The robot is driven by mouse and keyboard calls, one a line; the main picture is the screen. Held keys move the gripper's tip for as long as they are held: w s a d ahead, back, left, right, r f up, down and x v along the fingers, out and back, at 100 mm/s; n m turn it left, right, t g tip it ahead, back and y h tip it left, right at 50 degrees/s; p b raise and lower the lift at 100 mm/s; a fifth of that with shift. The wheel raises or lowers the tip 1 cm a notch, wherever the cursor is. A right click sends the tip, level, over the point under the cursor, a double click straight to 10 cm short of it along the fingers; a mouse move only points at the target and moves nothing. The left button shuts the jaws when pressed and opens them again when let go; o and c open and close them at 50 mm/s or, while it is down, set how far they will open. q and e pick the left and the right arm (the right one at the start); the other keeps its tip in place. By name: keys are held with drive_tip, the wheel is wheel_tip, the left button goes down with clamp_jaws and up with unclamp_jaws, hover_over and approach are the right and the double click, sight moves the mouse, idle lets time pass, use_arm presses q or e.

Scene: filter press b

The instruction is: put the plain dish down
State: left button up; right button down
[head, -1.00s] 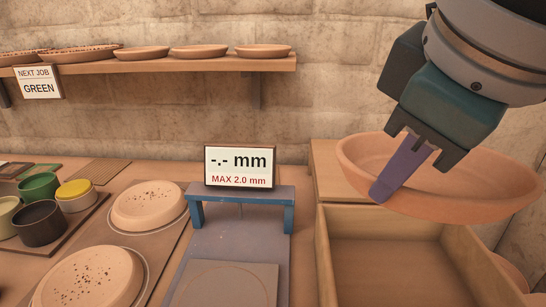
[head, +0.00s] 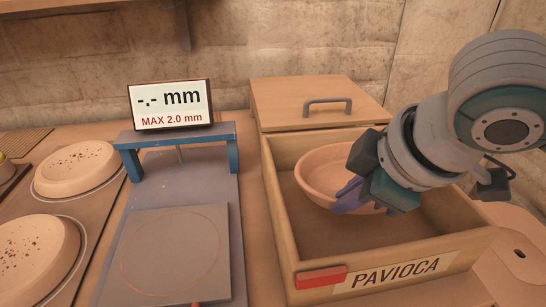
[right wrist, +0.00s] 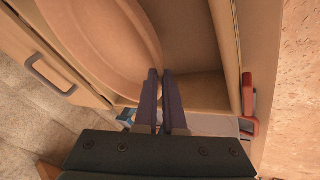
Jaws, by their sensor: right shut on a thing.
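The plain dish (head: 318,168) is a shallow terracotta bowl with no speckles. In the head view it is inside the open wooden box labelled PAVIOCA (head: 470,250), towards the back left. My right gripper (head: 347,196) is shut on the dish's near rim with its purple fingers. The right wrist view shows the dish (right wrist: 95,40) at the fingertips (right wrist: 160,80), its rim running up to them. I cannot tell whether the dish touches the box floor. My left gripper is not in view.
Left of the open box is a gauge stand (head: 178,137) reading "-.- mm", with a grey square plate (head: 172,252). Speckled dishes (head: 75,170) lie further left. A red tag (head: 321,277) is on the box front.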

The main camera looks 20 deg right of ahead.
wheel_tip(320, 180, down, 6)
drive_tip(key=shift+r+b, duration=0.2)
drive_tip(key=shift+b, duration=0.5)
drive_tip(key=shift+f, duration=0.2)
drive_tip(key=shift+f, duration=0.15)
drive_tip(key=c, duration=1)
unclamp_jaws()
